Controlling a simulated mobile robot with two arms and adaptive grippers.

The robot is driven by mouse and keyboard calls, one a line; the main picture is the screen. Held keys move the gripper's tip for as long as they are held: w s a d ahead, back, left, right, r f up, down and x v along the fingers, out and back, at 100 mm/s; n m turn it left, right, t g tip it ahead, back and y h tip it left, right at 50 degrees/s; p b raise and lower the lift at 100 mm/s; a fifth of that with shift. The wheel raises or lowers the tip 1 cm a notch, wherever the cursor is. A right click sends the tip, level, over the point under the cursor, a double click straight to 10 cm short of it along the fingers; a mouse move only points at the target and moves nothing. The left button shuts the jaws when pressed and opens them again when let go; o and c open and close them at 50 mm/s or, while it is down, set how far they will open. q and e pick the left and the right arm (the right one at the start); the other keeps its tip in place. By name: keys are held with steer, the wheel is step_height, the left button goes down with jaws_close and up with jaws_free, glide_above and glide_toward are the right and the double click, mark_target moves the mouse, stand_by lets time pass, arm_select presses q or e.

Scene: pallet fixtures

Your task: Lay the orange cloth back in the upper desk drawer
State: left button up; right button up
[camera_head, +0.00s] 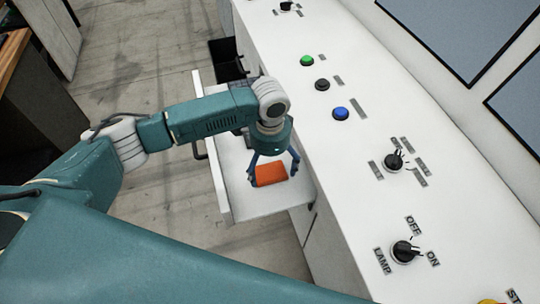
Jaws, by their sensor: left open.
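The orange cloth (271,175) lies as a small folded rectangle on the white floor of the open desk drawer (250,204). My left gripper (272,168) points down over the cloth, its blue fingers spread to either side of it. The fingers are open; I cannot tell whether they touch the cloth or the drawer floor. My left arm hides the far part of the drawer. My right gripper is not in view.
The white control desk (340,160) runs along the drawer's right side, with a green button (306,61), a blue button (341,114) and a lamp knob (404,251). A dark bin (226,55) stands beyond. The grey floor at left is clear.

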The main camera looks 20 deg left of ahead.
mark_target(270, 175)
arm_select(q)
step_height(270, 175, up, 9)
steer(key=b, duration=0.2)
stand_by(0.5)
